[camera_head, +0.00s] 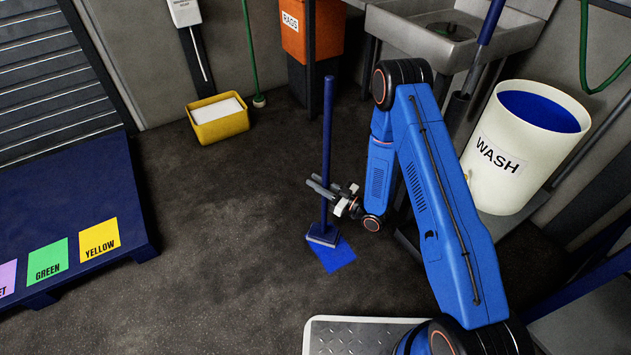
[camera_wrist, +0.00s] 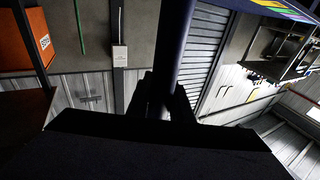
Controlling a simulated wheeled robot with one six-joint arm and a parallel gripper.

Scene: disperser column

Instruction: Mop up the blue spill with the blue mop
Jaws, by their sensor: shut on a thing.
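The blue mop (camera_head: 326,150) stands upright on the floor, its long handle held by my gripper (camera_head: 332,192) low down, a little above the head. The mop head (camera_head: 322,236) rests at the far left edge of the blue spill (camera_head: 338,257) and covers part of it. The rest of the spill shows as a flat blue patch. In the wrist view the handle (camera_wrist: 177,50) runs between the dark fingers of my gripper (camera_wrist: 162,98), which are shut on it. A large dark shape fills the bottom of that view.
A yellow tray (camera_head: 218,122) and an orange RAGS bin (camera_head: 293,30) are at the back. A dark blue platform (camera_head: 75,195) with colour labels is at left. Floor between is clear.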

